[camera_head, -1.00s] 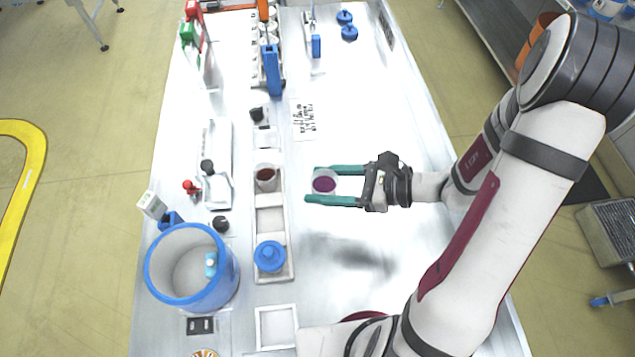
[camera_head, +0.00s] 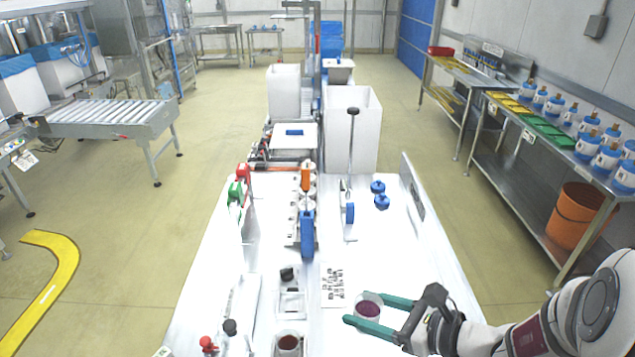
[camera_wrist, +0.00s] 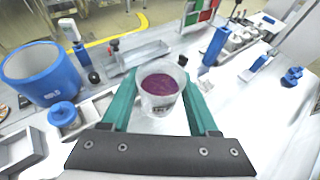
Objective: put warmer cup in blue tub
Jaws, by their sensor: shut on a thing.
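My gripper (camera_head: 382,319) has teal fingers and is shut on a clear cup of purple liquid (camera_head: 368,306), held above the white table. In the wrist view the purple cup (camera_wrist: 159,90) stands upright between the two fingers (camera_wrist: 160,100). A second cup, with dark red-brown liquid (camera_head: 288,343), sits at the bottom of the head view, cut off by the edge. The blue tub (camera_wrist: 40,78), blue-rimmed and marked "COLD", stands at the left in the wrist view; the head view now leaves it out. Which cup is warmer I cannot tell by sight.
A blue-lidded jar (camera_wrist: 64,117) sits in a tray beside the tub. A black knob (camera_head: 287,273), a printed card (camera_head: 334,286) and a blue-handled tool (camera_head: 307,234) are on the table. Two blue lids (camera_head: 379,194) lie farther back.

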